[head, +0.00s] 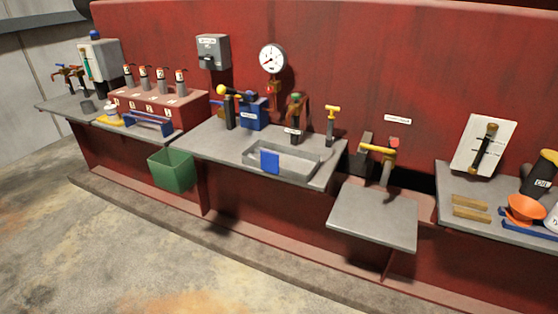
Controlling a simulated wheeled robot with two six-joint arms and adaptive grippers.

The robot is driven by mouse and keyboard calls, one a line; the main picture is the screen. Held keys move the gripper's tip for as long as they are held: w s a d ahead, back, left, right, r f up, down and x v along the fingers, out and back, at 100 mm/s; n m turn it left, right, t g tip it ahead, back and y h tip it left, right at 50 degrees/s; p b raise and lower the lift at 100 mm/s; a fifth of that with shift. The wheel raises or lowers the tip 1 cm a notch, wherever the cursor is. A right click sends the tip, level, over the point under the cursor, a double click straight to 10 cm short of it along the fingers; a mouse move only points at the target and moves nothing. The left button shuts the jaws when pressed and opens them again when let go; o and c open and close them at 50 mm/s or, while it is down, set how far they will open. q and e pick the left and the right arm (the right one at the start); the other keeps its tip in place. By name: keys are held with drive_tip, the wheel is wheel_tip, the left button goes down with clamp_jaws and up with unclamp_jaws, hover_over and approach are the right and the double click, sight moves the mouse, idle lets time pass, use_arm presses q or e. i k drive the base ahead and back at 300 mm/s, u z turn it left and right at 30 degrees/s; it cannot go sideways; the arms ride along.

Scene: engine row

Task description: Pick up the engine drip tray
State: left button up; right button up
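A shallow grey metal tray (299,162) sits on the middle grey shelf, near its front edge. It looks like the engine drip tray, though I see no label on it naming it so. A blue piece (270,162) is at its front left wall. The tray's inside looks empty. Neither of my grippers is in view.
Valves and a blue block (250,112) stand behind the tray. A lower empty grey plate (374,216) juts out to the right. A green bin (171,170) hangs lower left. An orange funnel (525,208) is at far right. The floor in front is clear.

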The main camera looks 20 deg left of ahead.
sight(288, 162)
drive_tip(key=u, duration=0.2)
drive_tip(key=k, duration=0.35)
drive_tip(key=z, duration=0.9)
drive_tip(key=i, duration=1.15)
drive_tip(key=u, duration=0.6)
drive_tip(key=i, duration=0.65)
drive_tip(key=u, duration=0.55)
